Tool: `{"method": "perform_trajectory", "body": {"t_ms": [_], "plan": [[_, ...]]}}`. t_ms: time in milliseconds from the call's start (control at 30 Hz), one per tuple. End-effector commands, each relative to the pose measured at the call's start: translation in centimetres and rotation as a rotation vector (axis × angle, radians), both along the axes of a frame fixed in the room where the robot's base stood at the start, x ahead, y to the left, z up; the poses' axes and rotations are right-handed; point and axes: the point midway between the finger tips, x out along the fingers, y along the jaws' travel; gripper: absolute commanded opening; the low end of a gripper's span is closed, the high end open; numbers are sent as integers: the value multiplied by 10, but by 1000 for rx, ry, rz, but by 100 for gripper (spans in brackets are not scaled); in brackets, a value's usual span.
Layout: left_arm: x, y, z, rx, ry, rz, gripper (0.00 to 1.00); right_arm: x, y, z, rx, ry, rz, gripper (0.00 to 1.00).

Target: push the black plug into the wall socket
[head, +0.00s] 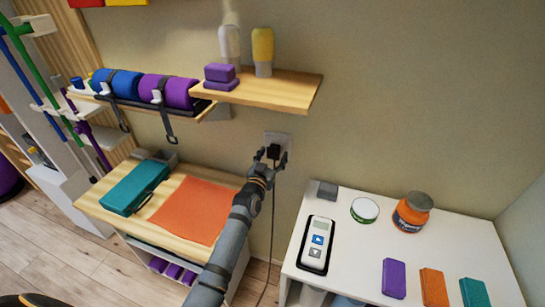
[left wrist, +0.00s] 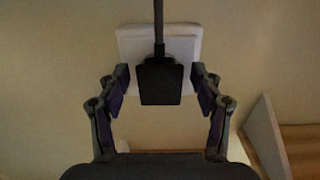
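The black plug (head: 273,151) is at the white wall socket (head: 286,138), with its cable hanging down the wall. In the left wrist view the plug (left wrist: 161,82) sits in front of the socket plate (left wrist: 128,45), overlapping it. I cannot tell how deep its pins are in. My left gripper (head: 269,159) is close to the wall at the plug. Its two fingers (left wrist: 161,84) are open, one on each side of the plug, with a visible gap on both sides. My right gripper is not in view.
A wooden shelf (head: 295,92) with bottles and purple blocks is above the socket. A white cabinet (head: 360,262) with a remote-like device (head: 316,245) and jars is at the right. A wooden-topped cabinet (head: 95,200) with a teal case (head: 135,187) and orange cloth (head: 193,209) is at the left.

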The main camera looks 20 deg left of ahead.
Motion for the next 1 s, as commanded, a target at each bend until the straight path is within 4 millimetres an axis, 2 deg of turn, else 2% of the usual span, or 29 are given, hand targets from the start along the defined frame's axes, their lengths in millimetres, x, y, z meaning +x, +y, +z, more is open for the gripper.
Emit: {"method": "perform_trajectory", "body": {"t_ms": [267, 367, 467, 800, 1000], "plan": [[-1, 0, -1, 0, 2, 0, 68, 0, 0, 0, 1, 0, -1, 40], [-8, 0, -2, 0, 2, 0, 68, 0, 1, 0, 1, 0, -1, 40], [-25, 1, -2, 0, 3, 0, 68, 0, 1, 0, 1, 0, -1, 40], [-98, 3, -1, -1, 2, 0, 68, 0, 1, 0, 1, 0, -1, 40], [-118, 4, -1, -1, 2, 0, 68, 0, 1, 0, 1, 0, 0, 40]]}}
